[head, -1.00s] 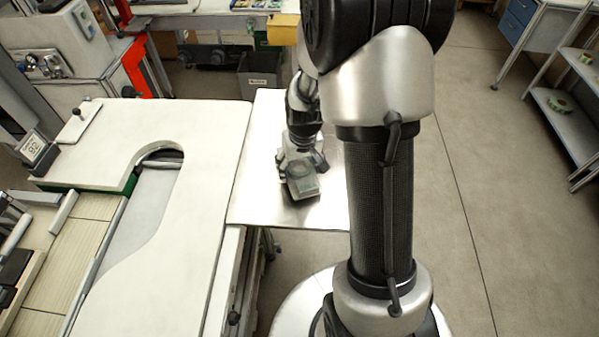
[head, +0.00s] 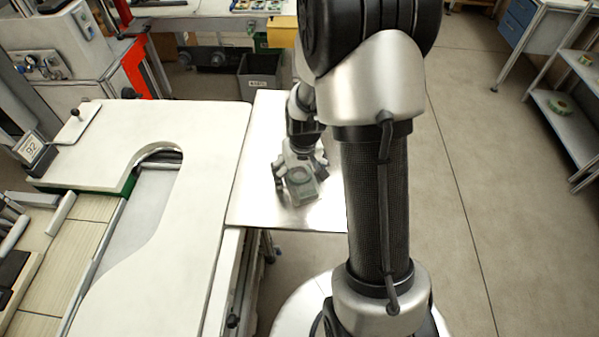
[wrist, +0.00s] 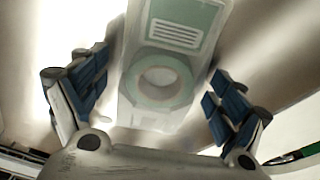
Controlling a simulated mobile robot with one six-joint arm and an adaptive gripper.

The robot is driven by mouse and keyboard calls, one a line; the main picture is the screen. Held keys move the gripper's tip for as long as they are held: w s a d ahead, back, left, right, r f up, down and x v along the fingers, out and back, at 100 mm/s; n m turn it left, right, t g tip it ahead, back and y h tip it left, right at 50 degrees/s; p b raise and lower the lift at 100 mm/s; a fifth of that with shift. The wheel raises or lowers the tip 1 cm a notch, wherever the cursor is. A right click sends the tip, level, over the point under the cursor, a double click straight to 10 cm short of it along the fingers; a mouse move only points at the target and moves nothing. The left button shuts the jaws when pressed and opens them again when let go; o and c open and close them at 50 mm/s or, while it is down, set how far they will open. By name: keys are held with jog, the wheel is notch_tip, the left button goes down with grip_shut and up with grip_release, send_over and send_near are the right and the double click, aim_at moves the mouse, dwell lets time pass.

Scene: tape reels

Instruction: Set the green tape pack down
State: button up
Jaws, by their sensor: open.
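The green tape pack (wrist: 187,38) is a clear pack with a pale green reel and a green label. In the wrist view it lies between the two spread blue-padded fingers of my gripper (wrist: 158,98), with a gap on each side. In the head view the pack (head: 303,190) is on the bare metal table (head: 255,205), just in front of my gripper (head: 300,172). My gripper is open around its near end and holds nothing. The pack's underside is hidden.
A white worktop (head: 205,215) with a curved cutout adjoins the metal table on the left. A dark bin (head: 260,80) stands behind it. Shelves (head: 562,110) with green reels are at the right. The metal table has free room around the pack.

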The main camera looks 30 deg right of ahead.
notch_tip(320, 180, up, 12)
jog(key=s+p, duration=0.2)
jog(key=p, duration=0.1)
notch_tip(320, 180, up, 10)
jog(key=n+t, duration=0.1)
send_over(302, 178)
jog(key=s+a, duration=0.5)
jog(key=a, duration=0.1)
jog(key=s+a+r+t, duration=0.1)
jog(key=s+a+r, duration=0.2)
jog(key=s, duration=0.3)
jog(key=s+a+r+n, duration=0.1)
jog(key=s+a+r, duration=0.2)
jog(key=s, duration=0.4)
jog(key=shift+r+t, duration=0.15)
jog(key=shift+t, duration=0.25)
jog(key=shift+w, duration=0.1)
